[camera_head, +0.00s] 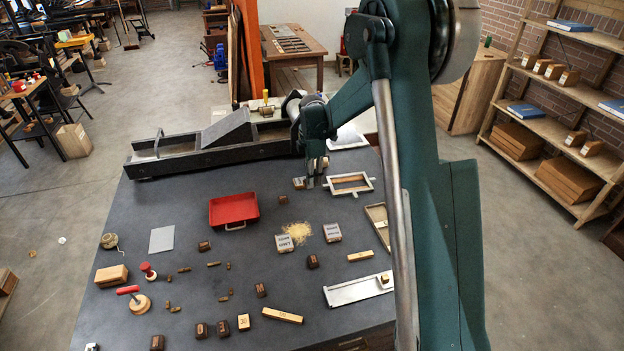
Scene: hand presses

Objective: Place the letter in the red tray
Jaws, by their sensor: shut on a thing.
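The red tray (234,209) lies on the dark table left of centre, its handle toward me. It looks empty. My gripper (317,181) is low over the back right of the table, right of and behind the tray, beside a white-edged frame. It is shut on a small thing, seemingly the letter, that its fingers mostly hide. A small brown block with a pale face (299,183) shows at the left of the fingertips. I cannot tell whether this block is the held thing, or whether the held thing touches the table.
A long black press bed (200,157) runs along the back. A wood-filled frame (349,184) lies right of the gripper. Two labelled blocks (285,244) (332,232) and pale crumbs (298,231) lie in front. A grey plate (162,239) is left of the tray.

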